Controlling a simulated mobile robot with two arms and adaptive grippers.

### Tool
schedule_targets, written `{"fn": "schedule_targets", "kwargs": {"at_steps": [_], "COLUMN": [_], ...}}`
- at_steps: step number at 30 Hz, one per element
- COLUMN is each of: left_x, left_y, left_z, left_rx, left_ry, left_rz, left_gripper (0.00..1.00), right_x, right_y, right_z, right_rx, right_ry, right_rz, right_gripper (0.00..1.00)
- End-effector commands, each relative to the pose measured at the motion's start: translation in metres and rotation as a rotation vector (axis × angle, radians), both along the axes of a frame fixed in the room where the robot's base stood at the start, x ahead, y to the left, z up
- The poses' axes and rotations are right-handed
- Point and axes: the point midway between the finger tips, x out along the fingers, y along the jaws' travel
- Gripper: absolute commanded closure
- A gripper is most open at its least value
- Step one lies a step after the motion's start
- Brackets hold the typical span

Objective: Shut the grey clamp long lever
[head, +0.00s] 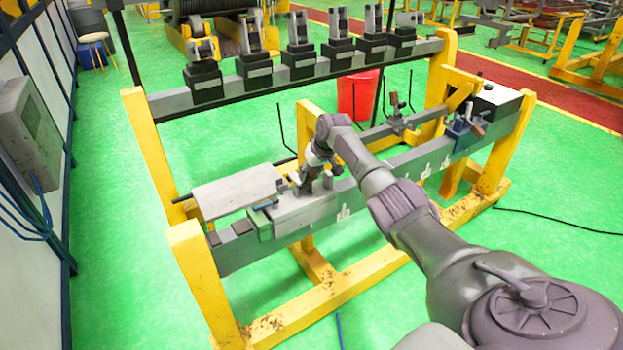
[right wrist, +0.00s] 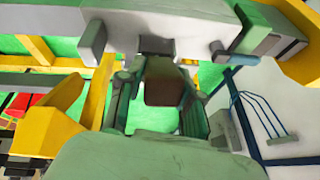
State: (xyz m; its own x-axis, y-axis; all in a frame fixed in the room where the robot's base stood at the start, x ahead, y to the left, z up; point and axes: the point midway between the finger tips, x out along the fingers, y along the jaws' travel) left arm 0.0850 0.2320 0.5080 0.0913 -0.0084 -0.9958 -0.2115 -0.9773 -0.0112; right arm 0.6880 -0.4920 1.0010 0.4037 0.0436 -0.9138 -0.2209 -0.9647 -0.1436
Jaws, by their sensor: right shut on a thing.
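My right arm reaches in from the lower right of the head view. Its gripper (head: 318,160) is at the grey clamp (head: 306,184) on the front beam, beside a grey plate. The clamp is small here and partly hidden by the gripper, so the lever's angle is hard to tell. In the right wrist view, the gripper (right wrist: 160,100) is shut with its two fingers on either side of a brown lever end (right wrist: 163,84). The lever end lies just below a grey beam. My left gripper is not in view.
The front beam (head: 350,188) rests on a yellow frame (head: 185,250). A blue clamp (head: 461,132) sits on it farther right. Several upright grey fixtures line the rear beam (head: 172,104). A red bin (head: 358,96) stands behind. Green floor in front is mostly clear.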

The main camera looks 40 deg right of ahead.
Motion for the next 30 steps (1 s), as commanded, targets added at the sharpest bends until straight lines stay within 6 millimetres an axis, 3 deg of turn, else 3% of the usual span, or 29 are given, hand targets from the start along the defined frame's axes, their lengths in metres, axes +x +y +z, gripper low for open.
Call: {"fn": "schedule_targets", "kwargs": {"at_steps": [1,18,19,22,30], "left_x": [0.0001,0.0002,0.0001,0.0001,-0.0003], "left_y": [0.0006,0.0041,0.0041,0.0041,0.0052], "left_z": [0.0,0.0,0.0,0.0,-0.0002], "left_rx": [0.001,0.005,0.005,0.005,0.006], "left_ry": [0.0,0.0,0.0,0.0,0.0], "left_rz": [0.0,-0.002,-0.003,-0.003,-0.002], "left_gripper": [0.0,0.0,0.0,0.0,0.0], "right_x": [0.0055,0.0072,0.0072,0.0065,0.004], "right_y": [0.0015,0.0025,0.0025,0.0024,0.0016], "right_z": [0.0066,0.0082,0.0082,0.0073,0.0036], "right_rx": [0.002,0.003,0.003,0.003,0.002], "right_ry": [-0.02,-0.021,-0.021,-0.018,-0.008], "right_rz": [0.002,0.005,0.005,0.005,0.003], "right_gripper": [1.0,1.0,0.6,0.43,0.41]}}
